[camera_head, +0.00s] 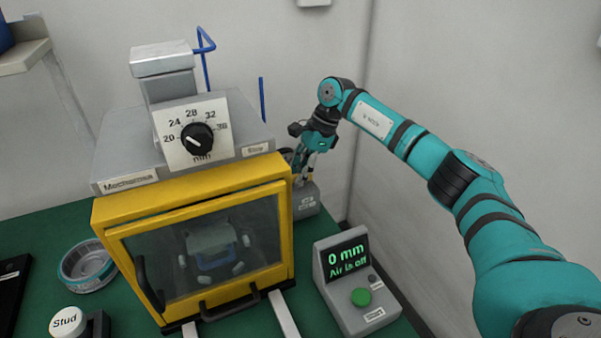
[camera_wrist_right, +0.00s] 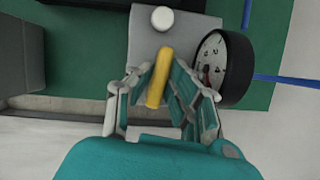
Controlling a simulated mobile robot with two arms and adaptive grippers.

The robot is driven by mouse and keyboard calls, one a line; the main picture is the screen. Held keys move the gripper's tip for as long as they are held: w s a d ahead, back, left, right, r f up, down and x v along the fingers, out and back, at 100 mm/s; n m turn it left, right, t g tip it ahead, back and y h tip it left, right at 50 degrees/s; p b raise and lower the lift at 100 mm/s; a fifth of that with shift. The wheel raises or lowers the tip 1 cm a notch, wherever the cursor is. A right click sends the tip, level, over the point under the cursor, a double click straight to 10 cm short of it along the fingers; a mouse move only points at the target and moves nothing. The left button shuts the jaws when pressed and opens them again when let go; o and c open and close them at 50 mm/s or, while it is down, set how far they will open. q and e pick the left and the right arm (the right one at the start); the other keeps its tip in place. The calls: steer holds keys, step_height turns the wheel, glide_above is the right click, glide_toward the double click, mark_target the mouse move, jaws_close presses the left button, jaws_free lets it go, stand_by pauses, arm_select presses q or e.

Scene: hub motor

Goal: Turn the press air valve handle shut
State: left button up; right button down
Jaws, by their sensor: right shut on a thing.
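The yellow air valve handle (camera_wrist_right: 158,78) shows in the right wrist view, on a grey valve block (camera_wrist_right: 146,36) beside the press. My right gripper (camera_wrist_right: 160,88) has its fingers on both sides of the handle and is shut on it. In the head view, my right gripper (camera_head: 306,172) reaches down behind the right side of the yellow press (camera_head: 192,235), and the handle is hidden there. The small display box (camera_head: 345,285) reads "0 mm" and "Air is off". My left gripper is not in view.
A round pressure gauge (camera_wrist_right: 222,68) with a blue hose stands close to the right gripper's fingers. A white round knob (camera_wrist_right: 162,18) sits on the valve block. A wall rises close behind.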

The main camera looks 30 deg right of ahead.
steer(key=shift+r, duration=0.1)
steer(key=c, duration=1.3)
jaws_free()
steer(key=shift+o, duration=0.2)
steer(key=v, duration=1.2)
steer(key=shift+s, duration=0.1)
